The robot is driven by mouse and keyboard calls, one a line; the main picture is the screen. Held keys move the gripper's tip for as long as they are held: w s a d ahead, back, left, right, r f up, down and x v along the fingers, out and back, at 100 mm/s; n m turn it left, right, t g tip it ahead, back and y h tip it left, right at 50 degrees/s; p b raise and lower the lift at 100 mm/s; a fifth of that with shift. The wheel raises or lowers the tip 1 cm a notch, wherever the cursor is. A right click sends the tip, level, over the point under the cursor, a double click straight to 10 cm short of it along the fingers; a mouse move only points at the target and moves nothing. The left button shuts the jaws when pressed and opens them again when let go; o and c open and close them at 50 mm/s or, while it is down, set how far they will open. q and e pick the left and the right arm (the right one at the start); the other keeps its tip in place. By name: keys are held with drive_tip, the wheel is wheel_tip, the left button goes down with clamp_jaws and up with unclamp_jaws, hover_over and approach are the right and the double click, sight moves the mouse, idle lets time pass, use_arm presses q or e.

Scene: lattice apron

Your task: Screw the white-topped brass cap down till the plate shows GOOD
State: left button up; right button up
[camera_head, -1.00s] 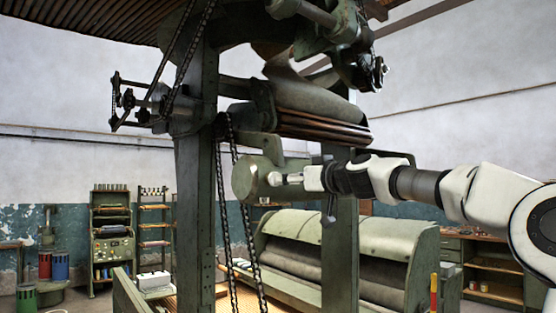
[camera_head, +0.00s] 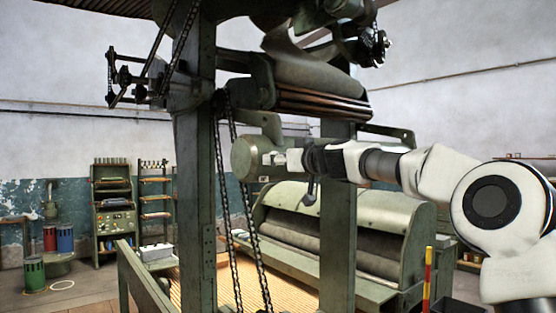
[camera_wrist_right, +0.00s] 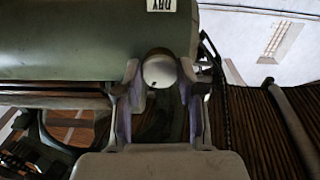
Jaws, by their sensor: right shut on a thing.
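My right gripper (camera_wrist_right: 160,88) is shut on the cap. A small white plate (camera_wrist_right: 161,5) on the cylinder, cut by the top edge, appears to read DRY. My left gripper is not in view.
A green machine post (camera_head: 195,190) with hanging chains (camera_head: 228,190) stands left of the cylinder. Another post (camera_head: 338,245) stands below my right wrist. Rollers (camera_head: 315,100) are above, and a large covered roller unit (camera_head: 330,225) is behind. Open floor shows at the lower left.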

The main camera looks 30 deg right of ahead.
drive_tip(key=shift+m, duration=0.3)
drive_tip(key=shift+r+m, duration=0.2)
drive_tip(key=shift+m, duration=6.8)
drive_tip(key=o, duration=1.1)
drive_tip(key=shift+d+f, duration=0.1)
drive_tip(key=shift+o, duration=0.2)
